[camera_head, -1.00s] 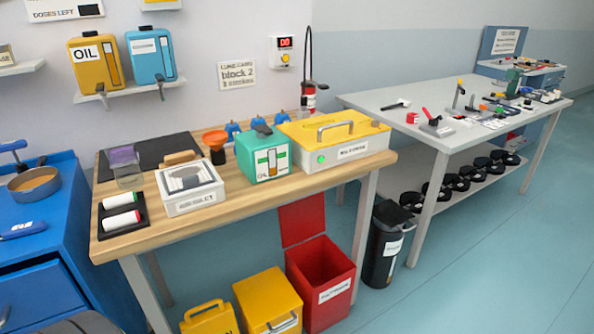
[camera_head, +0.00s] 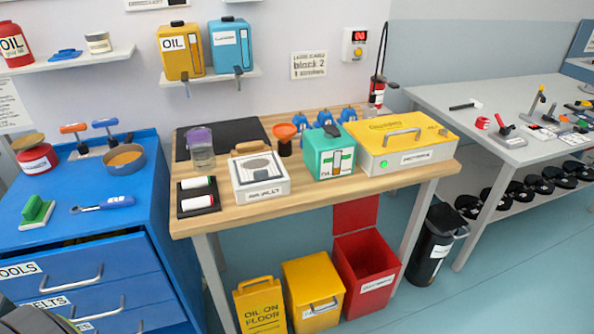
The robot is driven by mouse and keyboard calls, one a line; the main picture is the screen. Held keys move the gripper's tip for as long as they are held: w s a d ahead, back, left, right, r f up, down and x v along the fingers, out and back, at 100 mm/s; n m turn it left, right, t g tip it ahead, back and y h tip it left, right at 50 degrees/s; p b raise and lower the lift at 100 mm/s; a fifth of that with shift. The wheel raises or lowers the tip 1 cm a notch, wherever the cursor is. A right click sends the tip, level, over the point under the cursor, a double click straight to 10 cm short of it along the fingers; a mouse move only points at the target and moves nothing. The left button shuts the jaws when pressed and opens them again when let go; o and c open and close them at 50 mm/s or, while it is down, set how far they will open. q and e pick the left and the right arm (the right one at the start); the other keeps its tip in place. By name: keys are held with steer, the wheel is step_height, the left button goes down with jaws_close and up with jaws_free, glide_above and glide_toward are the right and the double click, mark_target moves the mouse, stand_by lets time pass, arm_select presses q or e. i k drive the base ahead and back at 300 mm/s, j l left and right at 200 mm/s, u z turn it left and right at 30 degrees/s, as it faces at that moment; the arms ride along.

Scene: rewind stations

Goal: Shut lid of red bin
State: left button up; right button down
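The red bin (camera_head: 368,283) stands on the floor under the right end of the wooden bench, with a white label on its front. Its red lid (camera_head: 356,214) stands up at the back, so the bin is open. The inside looks empty from here, though its bottom is dark. Neither of my grippers shows in the head view.
A yellow bin (camera_head: 313,290) stands left of the red bin, and a yellow floor sign (camera_head: 260,305) beyond it. A black bin (camera_head: 433,245) stands to the right, past the bench leg (camera_head: 415,235). Floor in front is clear.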

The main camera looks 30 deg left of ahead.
mark_target(354, 214)
steer(key=i+l+u, duration=0.1)
steer(key=u, duration=0.35)
steer(key=i+l+u, duration=0.1)
steer(key=u, duration=0.35)
steer(key=l+u, duration=0.15)
steer(key=u, duration=0.3)
steer(key=i+l+u, duration=0.1)
steer(key=u, duration=0.4)
